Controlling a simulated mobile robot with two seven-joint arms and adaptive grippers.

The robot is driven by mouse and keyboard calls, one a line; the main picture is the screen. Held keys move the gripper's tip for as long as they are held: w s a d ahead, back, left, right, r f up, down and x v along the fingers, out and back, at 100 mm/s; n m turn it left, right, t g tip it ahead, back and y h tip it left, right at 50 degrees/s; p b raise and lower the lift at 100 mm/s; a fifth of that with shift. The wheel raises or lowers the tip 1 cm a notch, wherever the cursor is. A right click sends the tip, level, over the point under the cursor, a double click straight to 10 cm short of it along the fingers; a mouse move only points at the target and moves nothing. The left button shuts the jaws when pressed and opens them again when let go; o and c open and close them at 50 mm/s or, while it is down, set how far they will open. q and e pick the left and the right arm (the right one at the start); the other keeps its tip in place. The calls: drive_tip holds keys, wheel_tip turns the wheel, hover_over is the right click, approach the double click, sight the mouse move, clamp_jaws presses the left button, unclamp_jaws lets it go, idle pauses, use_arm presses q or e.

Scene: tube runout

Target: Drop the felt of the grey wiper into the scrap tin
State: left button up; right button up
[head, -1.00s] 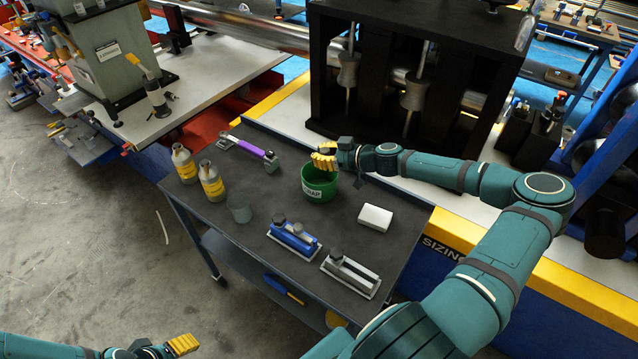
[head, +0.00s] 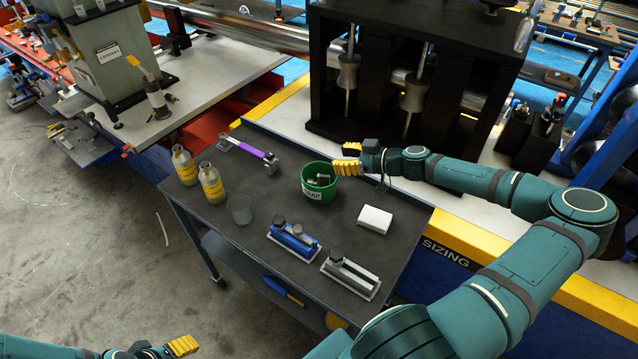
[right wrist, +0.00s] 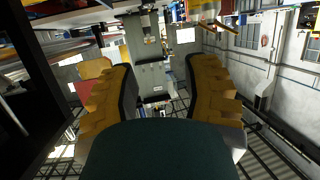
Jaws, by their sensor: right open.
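The green scrap tin (head: 320,195) stands upright near the middle of the dark table. A small grey and dark piece (head: 321,180) lies inside it, partly hidden by the rim; I cannot tell for certain that it is the felt. The grey wiper (head: 350,275) lies at the table's front edge, with a dark knob on top. My right gripper (head: 346,159) is open beside and above the tin's back right rim. Its spread yellow fingers show empty in the right wrist view (right wrist: 160,95). My left gripper (head: 182,346) is low at the bottom left, away from the table.
A blue wiper (head: 294,241) lies left of the grey one. A white block (head: 375,219) sits right of the tin. A black machine frame stands behind.

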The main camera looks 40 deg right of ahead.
drive_tip(key=v, duration=0.5)
drive_tip(key=shift+s+r, duration=0.1)
drive_tip(key=shift+s, duration=0.05)
idle(0.3)
